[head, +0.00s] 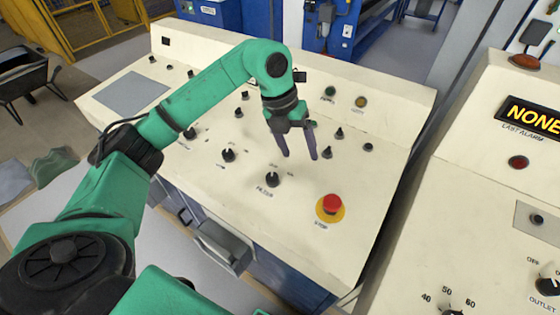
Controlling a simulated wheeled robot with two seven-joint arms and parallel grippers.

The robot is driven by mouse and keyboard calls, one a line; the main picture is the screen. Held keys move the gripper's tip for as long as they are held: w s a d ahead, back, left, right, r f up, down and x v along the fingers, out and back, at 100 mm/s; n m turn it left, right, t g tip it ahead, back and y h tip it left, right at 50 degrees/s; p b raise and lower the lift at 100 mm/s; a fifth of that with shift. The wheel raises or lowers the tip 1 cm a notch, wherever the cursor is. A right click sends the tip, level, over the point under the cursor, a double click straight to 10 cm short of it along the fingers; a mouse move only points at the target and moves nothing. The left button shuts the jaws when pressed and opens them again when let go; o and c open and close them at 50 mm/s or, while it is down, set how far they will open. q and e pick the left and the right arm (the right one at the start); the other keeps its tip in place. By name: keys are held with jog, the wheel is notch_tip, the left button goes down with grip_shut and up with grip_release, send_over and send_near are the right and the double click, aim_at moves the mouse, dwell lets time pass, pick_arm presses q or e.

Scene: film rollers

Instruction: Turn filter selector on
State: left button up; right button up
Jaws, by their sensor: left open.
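The filter selector (272,180) is a small black knob on the cream control panel (375,105). The label "FILTER" is just below it, and small position marks are above it. My left gripper (299,157) is open with its two dark fingers pointing down. It hangs above the panel, up and to the right of the filter selector in the picture, apart from it and empty. The exact way the knob points is too small to tell. My right gripper is not in view.
A red stop button (332,204) on a yellow disc sits to the right of the filter selector. Another black knob (228,155) is to its left. Several more knobs and lamps dot the panel. A second panel (455,215) stands at the right.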

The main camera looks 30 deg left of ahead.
aim_at(272, 176)
pick_arm(q)
jog(key=a+n+y, duration=0.2)
jog(key=a+y, duration=0.1)
jog(key=a, duration=0.5)
jog(key=shift+g, duration=0.4)
jog(key=f+p, duration=0.1)
jog(key=f, duration=0.3)
jog(key=f+p, duration=0.1)
jog(key=f, duration=0.3)
jog(key=d+f+p, duration=0.1)
jog(key=f, duration=0.3)
jog(key=shift+s+f+p, duration=0.2)
jog(key=shift+f+p, duration=0.1)
jog(key=shift+p, duration=0.1)
jog(key=shift+f, duration=0.3)
grip_shut()
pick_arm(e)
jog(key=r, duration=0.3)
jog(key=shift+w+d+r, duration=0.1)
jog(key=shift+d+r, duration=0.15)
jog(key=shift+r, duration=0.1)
